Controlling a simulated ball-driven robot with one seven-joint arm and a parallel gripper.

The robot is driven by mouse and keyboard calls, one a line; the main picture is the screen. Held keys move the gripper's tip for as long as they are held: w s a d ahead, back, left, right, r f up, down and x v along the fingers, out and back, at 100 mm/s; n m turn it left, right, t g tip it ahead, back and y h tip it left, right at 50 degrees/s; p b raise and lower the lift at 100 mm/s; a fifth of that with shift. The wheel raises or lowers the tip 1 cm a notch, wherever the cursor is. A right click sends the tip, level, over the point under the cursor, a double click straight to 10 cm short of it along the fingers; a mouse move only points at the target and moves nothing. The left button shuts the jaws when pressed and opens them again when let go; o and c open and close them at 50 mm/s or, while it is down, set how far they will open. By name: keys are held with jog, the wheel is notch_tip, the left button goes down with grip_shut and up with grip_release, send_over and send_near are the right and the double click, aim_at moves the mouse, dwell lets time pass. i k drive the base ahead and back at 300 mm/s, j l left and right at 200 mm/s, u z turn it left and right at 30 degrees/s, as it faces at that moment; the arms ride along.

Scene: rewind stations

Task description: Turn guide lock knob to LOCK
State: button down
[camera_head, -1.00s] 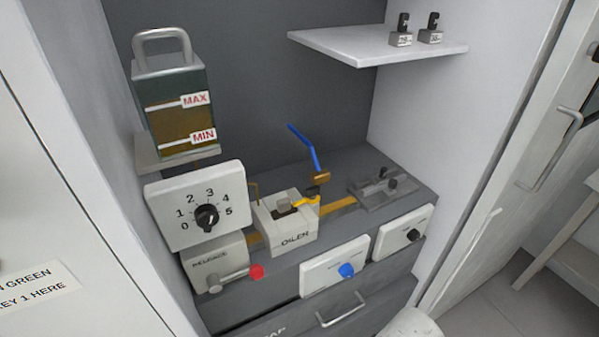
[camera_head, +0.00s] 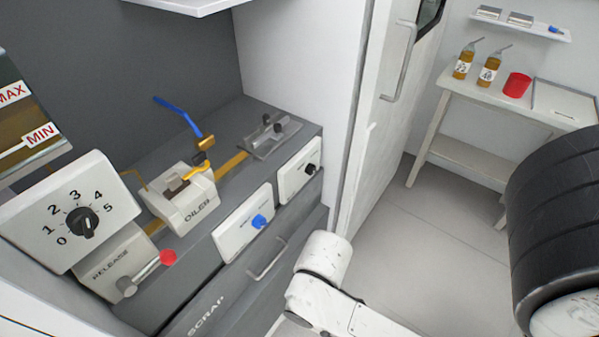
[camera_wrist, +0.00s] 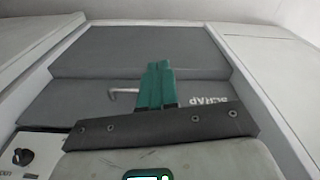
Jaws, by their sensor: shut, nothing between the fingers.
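A black knob (camera_head: 313,169) sits on a white panel (camera_head: 293,184) at the right end of the grey bench front. A blue knob (camera_head: 258,221) sits on a second white panel (camera_head: 236,240) to its left. Both labels are too small to read, so I cannot tell which is the guide lock knob or how it is set. My gripper (camera_wrist: 157,80) shows in the wrist view with its green fingers shut and empty, in front of the grey SCRAP drawer (camera_wrist: 80,97). The head view shows part of my arm but not the gripper.
A dial panel (camera_head: 108,183), a red-tipped release lever (camera_head: 167,257) and an oiler (camera_head: 175,214) stand left on the bench. The drawer handle (camera_head: 268,260) sticks out below. A door handle (camera_head: 402,62) and side table (camera_head: 480,93) are right. Floor (camera_head: 410,240) between is clear.

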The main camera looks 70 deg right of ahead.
aim_at(311, 168)
jog(key=k+z, duration=0.1)
jog(key=z, duration=0.6)
jog(key=k+z, duration=0.15)
jog(key=z, duration=0.2)
